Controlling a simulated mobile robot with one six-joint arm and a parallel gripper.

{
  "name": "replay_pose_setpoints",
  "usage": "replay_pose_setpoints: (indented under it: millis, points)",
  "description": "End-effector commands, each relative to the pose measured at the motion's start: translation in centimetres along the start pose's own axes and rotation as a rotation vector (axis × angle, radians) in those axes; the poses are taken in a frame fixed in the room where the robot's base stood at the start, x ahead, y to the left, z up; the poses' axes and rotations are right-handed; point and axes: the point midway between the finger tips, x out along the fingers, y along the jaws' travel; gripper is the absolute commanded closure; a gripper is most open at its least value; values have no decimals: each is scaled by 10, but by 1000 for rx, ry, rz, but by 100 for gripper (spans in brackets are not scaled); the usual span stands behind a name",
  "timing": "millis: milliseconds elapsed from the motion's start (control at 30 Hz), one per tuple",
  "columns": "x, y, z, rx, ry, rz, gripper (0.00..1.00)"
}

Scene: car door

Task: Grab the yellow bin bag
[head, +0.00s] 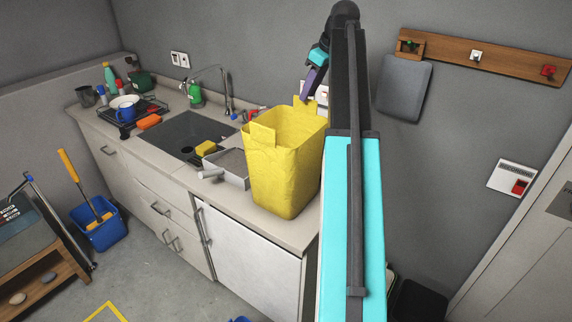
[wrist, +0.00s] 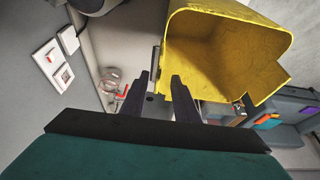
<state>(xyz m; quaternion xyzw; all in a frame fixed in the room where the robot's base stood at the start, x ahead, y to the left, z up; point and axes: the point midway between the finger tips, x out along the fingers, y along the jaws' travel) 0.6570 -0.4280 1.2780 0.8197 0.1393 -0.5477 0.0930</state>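The yellow bin bag (head: 285,170) stands upright and open-topped at the right end of the counter (head: 222,193), with raised tabs on its rim. In the wrist view the bag (wrist: 222,55) fills the upper right, its hollow inside showing. My gripper (head: 308,92) is just above the bag's far rim, near the back tab.
A sink (head: 190,135) with a tap (head: 224,90) and a grey tray (head: 228,165) lie left of the bag. A dish rack (head: 120,112) stands further left. A wall rail (head: 480,55) and grey pad (head: 403,88) hang at right. A blue bucket (head: 100,228) stands on the floor.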

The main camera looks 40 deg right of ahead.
Motion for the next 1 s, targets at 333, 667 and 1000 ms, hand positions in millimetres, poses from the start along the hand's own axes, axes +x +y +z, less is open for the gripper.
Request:
replay_pose_setpoints:
  millis: [333,667,1000]
  points:
    - [31,2,2,1,-1,-1,72]
    - [45,3,2,1,0,1,72]
    - [45,3,2,1,0,1,72]
